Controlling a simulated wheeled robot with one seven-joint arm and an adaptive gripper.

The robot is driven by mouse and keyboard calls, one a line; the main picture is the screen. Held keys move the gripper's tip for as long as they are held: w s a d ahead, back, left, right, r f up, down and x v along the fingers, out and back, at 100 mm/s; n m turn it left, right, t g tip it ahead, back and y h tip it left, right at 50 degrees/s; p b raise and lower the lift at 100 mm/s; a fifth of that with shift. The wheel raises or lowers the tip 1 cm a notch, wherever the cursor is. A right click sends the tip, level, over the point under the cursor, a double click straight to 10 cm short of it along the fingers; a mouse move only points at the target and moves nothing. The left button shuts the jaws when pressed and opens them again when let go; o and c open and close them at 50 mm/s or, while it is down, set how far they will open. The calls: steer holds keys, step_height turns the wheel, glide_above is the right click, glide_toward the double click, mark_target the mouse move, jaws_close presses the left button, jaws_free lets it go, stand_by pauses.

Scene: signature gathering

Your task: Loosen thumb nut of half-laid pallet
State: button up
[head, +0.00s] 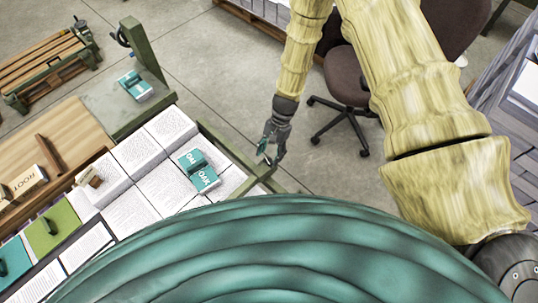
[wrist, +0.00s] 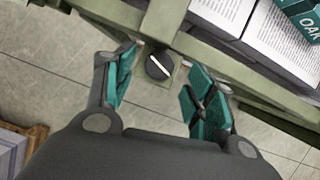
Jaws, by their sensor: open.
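The thumb nut (wrist: 158,67) is a dark round knob with a white line across it, on a green bracket at the side of the half-laid pallet. The pallet's green rail (head: 232,152) runs beside stacks of printed pages (head: 163,188); the rail also crosses the wrist view (wrist: 205,52). My gripper (wrist: 161,66) is open, its teal-padded fingers apart on either side of the nut. No contact with the nut shows. In the head view my gripper (head: 270,149) is at the rail's outer side, and the nut cannot be made out there.
A teal OAK block (head: 198,170) lies on the pages. A wooden worktop (head: 50,150) with blocks, and a green post (head: 143,50), stand at the left. An office chair (head: 350,90) stands beyond my gripper. Tiled floor (head: 215,75) is clear between.

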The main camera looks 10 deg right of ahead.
mark_target(268, 162)
steer(key=shift+p+x, duration=0.3)
steer(key=shift+x, duration=0.75)
steer(key=shift+c, duration=0.5)
